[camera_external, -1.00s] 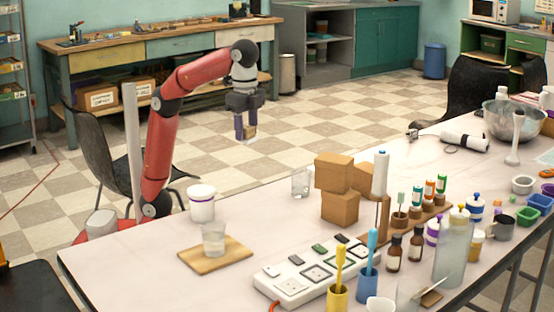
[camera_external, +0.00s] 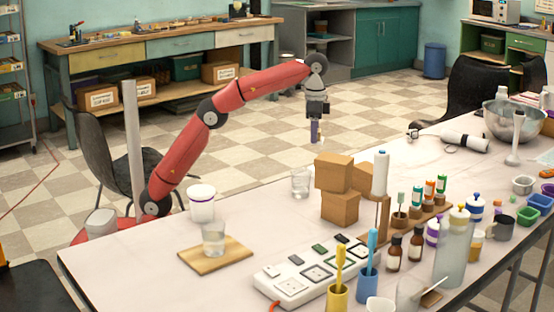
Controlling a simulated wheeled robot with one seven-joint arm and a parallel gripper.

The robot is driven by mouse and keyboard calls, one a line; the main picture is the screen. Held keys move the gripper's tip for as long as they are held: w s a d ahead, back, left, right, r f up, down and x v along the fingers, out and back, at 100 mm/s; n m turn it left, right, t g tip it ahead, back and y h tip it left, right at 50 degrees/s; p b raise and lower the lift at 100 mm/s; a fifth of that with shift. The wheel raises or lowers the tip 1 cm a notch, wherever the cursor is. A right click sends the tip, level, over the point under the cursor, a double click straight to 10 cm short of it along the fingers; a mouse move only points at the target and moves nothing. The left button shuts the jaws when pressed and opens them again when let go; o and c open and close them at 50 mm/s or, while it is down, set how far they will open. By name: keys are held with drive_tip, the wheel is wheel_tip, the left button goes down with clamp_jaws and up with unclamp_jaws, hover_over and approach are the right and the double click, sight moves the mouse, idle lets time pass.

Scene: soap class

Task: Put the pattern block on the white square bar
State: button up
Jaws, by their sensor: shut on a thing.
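My gripper (camera_external: 316,138) hangs pointing down, above and behind the far edge of the table, left of the stacked brown boxes. It is seen nearly edge-on and is shut on a small pale thing at its fingertips. A second earlier this showed as a small tan block with a white underside, which I take to be the pattern block; its face and pattern cannot be made out now. I cannot pick out a white square bar with certainty anywhere on the table.
Brown boxes (camera_external: 340,207) are stacked near a tall white bottle (camera_external: 380,173). A clear glass (camera_external: 300,183) stands left of them. A white socket strip (camera_external: 292,287), a wooden board (camera_external: 192,259) with a glass, and a white tub (camera_external: 202,204) occupy the front. Bottles crowd the right.

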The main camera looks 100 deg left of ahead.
drive_tip(key=shift+w+a+f, duration=0.3)
drive_tip(key=shift+a, duration=0.35)
drive_tip(key=shift+w+a+f, duration=0.1)
drive_tip(key=shift+a+f, duration=0.1)
drive_tip(key=shift+f, duration=0.1)
drive_tip(key=shift+f+b, duration=0.8)
drive_tip(key=shift+f, duration=2.95)
drive_tip(key=shift+f, duration=0.15)
drive_tip(key=o, duration=1)
drive_tip(key=shift+c, duration=0.2)
